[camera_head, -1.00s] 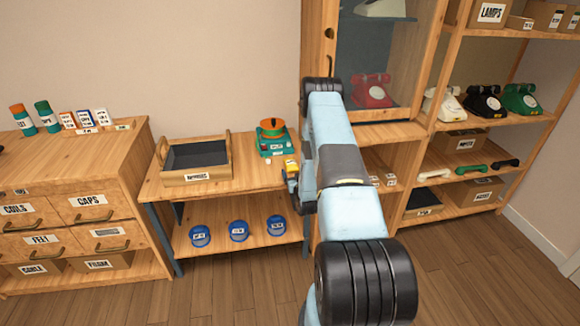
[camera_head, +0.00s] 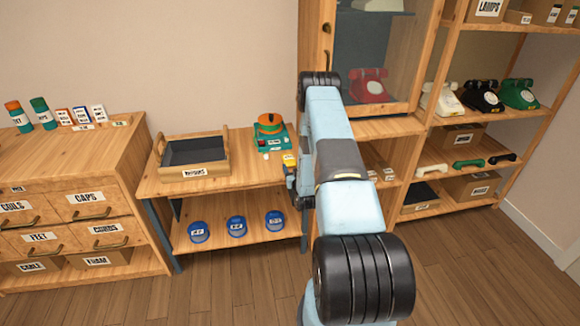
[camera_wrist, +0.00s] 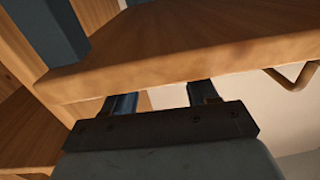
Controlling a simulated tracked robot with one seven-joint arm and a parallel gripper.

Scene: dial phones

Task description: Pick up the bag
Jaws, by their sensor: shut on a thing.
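I cannot make out a bag in either view. In the head view my forearm hides most of the gripper, and a small yellow patch shows beside the arm, near the right end of the bench (camera_head: 240,182).
A wooden tray (camera_head: 224,160) and a green device with an orange top (camera_head: 270,135) stand on the bench. Blue round tins (camera_head: 237,227) are on its lower shelf. A drawer cabinet (camera_head: 75,170) stands left. Shelves with phones (camera_head: 482,98) stand right. The floor in front is clear.

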